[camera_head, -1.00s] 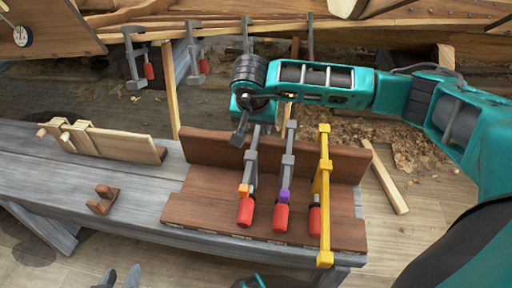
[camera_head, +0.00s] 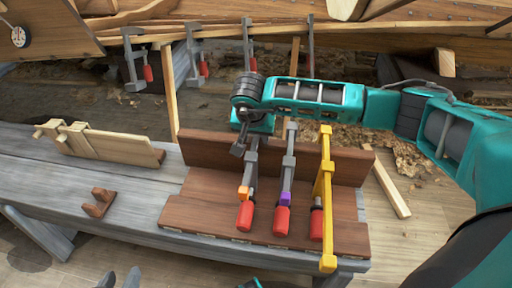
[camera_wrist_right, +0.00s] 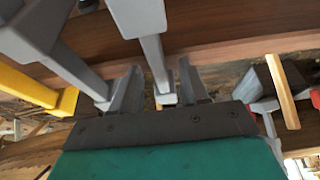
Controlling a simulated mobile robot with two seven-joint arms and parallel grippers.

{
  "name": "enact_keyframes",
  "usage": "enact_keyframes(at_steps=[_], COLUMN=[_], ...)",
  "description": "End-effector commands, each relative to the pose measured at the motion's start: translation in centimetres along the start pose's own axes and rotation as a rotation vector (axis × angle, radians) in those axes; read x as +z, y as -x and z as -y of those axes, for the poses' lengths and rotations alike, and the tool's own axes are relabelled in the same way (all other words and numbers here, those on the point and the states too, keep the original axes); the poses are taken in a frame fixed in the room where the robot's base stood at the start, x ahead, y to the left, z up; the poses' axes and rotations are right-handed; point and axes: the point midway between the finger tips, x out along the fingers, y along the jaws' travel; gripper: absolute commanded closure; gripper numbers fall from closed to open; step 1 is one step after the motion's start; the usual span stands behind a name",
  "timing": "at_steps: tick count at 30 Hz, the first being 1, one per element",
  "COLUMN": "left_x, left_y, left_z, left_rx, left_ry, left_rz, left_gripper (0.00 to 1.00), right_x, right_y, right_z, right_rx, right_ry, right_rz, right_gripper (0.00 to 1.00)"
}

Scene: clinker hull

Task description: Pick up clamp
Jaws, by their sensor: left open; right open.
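Three clamps stand in a brown wooden rack (camera_head: 200,216). The left one is a grey clamp with an orange piece (camera_head: 250,168) and a red handle. The middle grey clamp with a purple piece (camera_head: 288,170) is beside it, and a yellow clamp (camera_head: 326,190) is at the right. My right gripper (camera_head: 243,146) is open at the top of the orange-marked clamp. In the right wrist view, a grey clamp bar (camera_wrist_right: 158,66) lies between its fingers; whether they touch it is unclear. Grey fingertips of my left gripper (camera_head: 120,279) show at the bottom edge, open and empty.
The rack rests on a grey bench (camera_head: 130,190) with a pale wooden fixture (camera_head: 110,145) and a small brown block (camera_head: 100,202). More clamps (camera_head: 133,60) hang on the wooden hull behind. A loose wooden strip (camera_head: 388,184) lies on the floor at right.

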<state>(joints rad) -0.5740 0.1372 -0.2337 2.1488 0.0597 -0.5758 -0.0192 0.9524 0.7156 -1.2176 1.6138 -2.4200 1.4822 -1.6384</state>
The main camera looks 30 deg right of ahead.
Motion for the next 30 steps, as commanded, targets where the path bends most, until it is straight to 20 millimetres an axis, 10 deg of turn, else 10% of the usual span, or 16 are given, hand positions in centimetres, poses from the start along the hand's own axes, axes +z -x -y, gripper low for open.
enact_keyframes(at_steps=[13, 30], left_x=[0.25, 0.31], left_y=[-0.17, -0.19], left_z=[0.18, 0.16], left_rx=[-0.003, -0.003], left_ry=[-0.001, -0.002], left_rz=[0.001, 0.002], left_gripper=[0.57, 0.57], right_x=[0.07, 0.12], right_y=[-0.25, -0.29], right_z=[-0.02, -0.03], right_rx=[0.0, 0.001], right_ry=[-0.001, 0.0], right_rz=[0.0, 0.001], right_gripper=[0.55, 1.0])
